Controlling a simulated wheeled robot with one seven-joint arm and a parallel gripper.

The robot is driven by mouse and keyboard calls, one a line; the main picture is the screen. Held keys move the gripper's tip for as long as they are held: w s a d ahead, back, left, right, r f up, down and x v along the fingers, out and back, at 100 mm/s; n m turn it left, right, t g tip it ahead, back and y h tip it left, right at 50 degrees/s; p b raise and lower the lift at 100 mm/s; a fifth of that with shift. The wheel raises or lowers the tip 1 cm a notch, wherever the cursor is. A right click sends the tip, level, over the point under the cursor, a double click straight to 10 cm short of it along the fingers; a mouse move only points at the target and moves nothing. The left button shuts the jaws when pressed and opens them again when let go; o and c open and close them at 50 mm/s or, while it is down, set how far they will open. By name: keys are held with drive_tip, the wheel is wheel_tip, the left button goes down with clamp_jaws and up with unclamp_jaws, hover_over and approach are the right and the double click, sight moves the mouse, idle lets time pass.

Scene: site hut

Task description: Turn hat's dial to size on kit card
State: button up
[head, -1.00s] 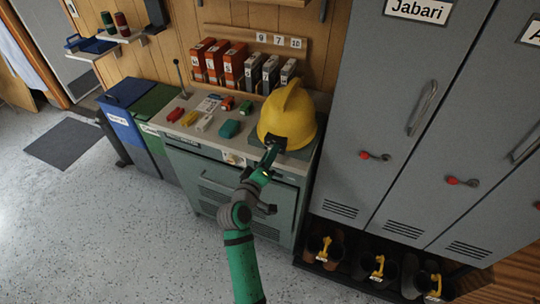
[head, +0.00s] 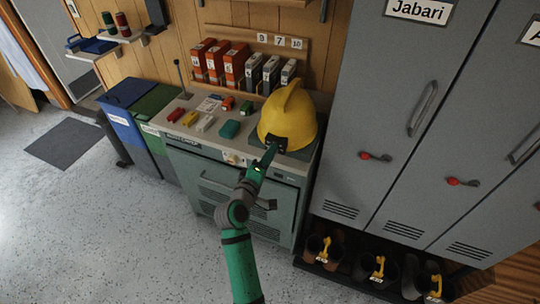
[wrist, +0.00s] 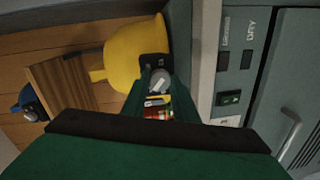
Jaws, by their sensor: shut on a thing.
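The yellow hard hat (head: 288,118) stands on the right end of the grey-green cabinet's top. It also shows in the wrist view (wrist: 134,46), with a dark band at its rim. The round grey dial (wrist: 159,80) is on that band, with a pale pointer mark across it. My gripper (head: 270,150) is at the hat's front, its two fingers (wrist: 160,88) shut on either side of the dial. A printed card (head: 209,103) lies on the cabinet top at the back left. Its writing is too small to read, as are the dial's marks.
Small red, yellow, white and teal items lie left of the hat on the cabinet top (head: 190,141). Orange and grey boxes (head: 234,66) stand behind, below number tags 9, 7, 10. Grey lockers (head: 400,120) rise close on the right. Floor at left is open.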

drive_tip(key=o, duration=1.1)
drive_tip(key=shift+c, duration=0.2)
drive_tip(key=v, duration=1.1)
drive_tip(key=shift+w, duration=0.1)
